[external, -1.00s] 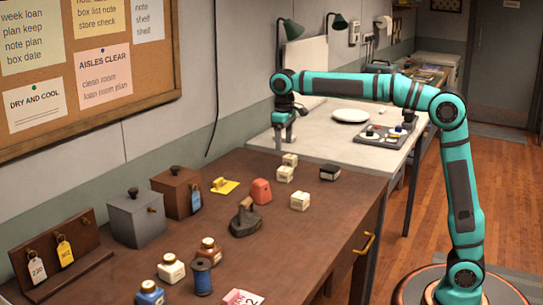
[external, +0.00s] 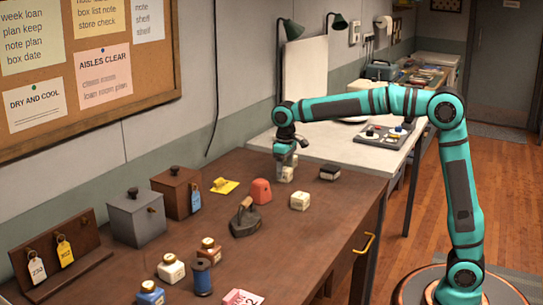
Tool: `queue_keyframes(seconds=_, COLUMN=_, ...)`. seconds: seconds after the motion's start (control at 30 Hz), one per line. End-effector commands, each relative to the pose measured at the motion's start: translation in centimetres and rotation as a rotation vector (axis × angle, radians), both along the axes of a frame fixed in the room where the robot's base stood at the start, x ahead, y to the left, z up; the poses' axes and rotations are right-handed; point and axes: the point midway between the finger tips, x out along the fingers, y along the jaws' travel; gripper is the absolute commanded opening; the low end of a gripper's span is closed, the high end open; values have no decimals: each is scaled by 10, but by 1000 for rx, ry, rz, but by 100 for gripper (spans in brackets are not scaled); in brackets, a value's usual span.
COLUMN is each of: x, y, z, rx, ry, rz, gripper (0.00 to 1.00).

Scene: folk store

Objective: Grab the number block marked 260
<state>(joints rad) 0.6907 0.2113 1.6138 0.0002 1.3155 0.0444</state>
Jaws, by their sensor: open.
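Several small number blocks stand at the far end of the brown table (external: 225,272); their markings are too small to read, so I cannot tell which is 260. One cream block (external: 287,175) is right under my gripper (external: 286,165), and another cream block (external: 294,160) is partly hidden behind the fingers. A third cream block (external: 300,201) stands nearer, and a block with a dark top (external: 329,173) is to the right. My gripper is open and points down at the cream blocks. I cannot tell whether its fingers touch them.
A red block-like item (external: 261,191) and a dark iron (external: 245,217) stand to the left of the cream blocks. A yellow item (external: 224,186), a wooden box (external: 176,192) and a grey box (external: 136,216) are farther left. Bottles (external: 171,268) are in front.

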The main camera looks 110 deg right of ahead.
Motion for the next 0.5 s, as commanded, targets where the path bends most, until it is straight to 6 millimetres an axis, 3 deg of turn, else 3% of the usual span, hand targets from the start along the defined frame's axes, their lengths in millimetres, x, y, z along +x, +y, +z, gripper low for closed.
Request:
queue_keyframes(seconds=0.1, x=0, y=1, z=-11, rx=1, ry=1, rz=1, gripper=68)
queue_keyframes(seconds=0.3, x=0, y=1, z=-11, rx=-1, ry=-1, rz=1, gripper=68)
queue_keyframes(seconds=0.5, x=0, y=1, z=-11, rx=-1, ry=-1, rz=2, gripper=31)
